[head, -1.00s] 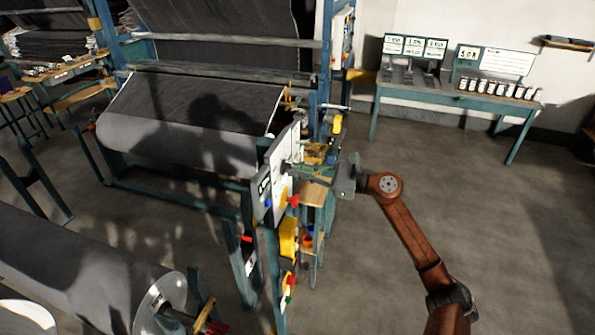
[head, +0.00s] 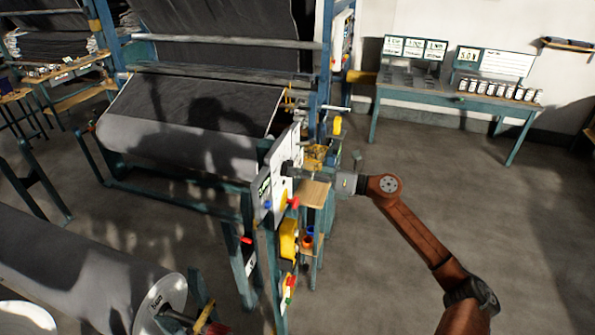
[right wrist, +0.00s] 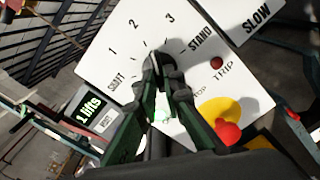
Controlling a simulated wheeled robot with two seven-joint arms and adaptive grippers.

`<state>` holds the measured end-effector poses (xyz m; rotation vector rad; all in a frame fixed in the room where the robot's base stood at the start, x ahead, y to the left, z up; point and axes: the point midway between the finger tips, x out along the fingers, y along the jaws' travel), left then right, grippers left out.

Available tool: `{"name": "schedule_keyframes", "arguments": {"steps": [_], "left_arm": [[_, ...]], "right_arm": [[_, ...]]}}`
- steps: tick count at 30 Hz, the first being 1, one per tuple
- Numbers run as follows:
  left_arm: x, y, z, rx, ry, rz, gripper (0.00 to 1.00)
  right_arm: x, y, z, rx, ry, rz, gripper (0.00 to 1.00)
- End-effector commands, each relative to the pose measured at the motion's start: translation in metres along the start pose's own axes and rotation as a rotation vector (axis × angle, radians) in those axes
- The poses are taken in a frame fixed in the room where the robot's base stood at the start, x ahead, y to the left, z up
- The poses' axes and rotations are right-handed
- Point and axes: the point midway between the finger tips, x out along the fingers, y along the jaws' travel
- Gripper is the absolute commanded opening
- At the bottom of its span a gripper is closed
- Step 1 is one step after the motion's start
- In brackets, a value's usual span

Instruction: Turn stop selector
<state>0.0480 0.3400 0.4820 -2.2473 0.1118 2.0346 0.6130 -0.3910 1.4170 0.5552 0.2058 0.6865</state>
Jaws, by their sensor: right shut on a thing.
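The stop selector is a black knob (right wrist: 160,66) on a white panel (right wrist: 125,50) printed with 1, 2, 3 and STAND around it. My right gripper (right wrist: 161,72) is shut on the knob, one green finger on each side. The fingers hide part of it, and I cannot tell exactly which mark it points to. In the head view my right gripper (head: 294,170) reaches from the right to the face of the panel (head: 270,185), which shows nearly edge-on. My left gripper is not in view.
A small display (right wrist: 88,113) reads "1 lifts". A large grey roll (head: 185,125) stands left of the panel. The floor (head: 470,210) at right is clear.

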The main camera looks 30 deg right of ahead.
Motion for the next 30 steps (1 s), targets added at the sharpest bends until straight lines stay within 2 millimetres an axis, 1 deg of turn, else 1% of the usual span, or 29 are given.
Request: {"name": "schedule_keyframes", "arguments": {"steps": [1, 9, 15, 21, 30], "left_arm": [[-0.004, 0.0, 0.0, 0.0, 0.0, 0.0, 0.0], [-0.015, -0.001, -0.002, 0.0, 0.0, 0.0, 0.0], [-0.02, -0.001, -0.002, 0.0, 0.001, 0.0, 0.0], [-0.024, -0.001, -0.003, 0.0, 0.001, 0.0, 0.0], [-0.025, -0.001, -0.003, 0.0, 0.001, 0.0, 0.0]], "right_arm": [[0.0, 0.001, 0.002, 0.043, -0.001, -0.002, 0.0], [0.0, 0.001, 0.003, 0.263, -0.002, -0.002, 0.0], [0.0, 0.001, 0.003, 0.375, -0.003, -0.001, 0.0], [0.0, 0.001, 0.003, 0.441, -0.004, -0.001, 0.0], [0.0, 0.0, 0.003, 0.468, -0.006, -0.001, 0.0]]}}
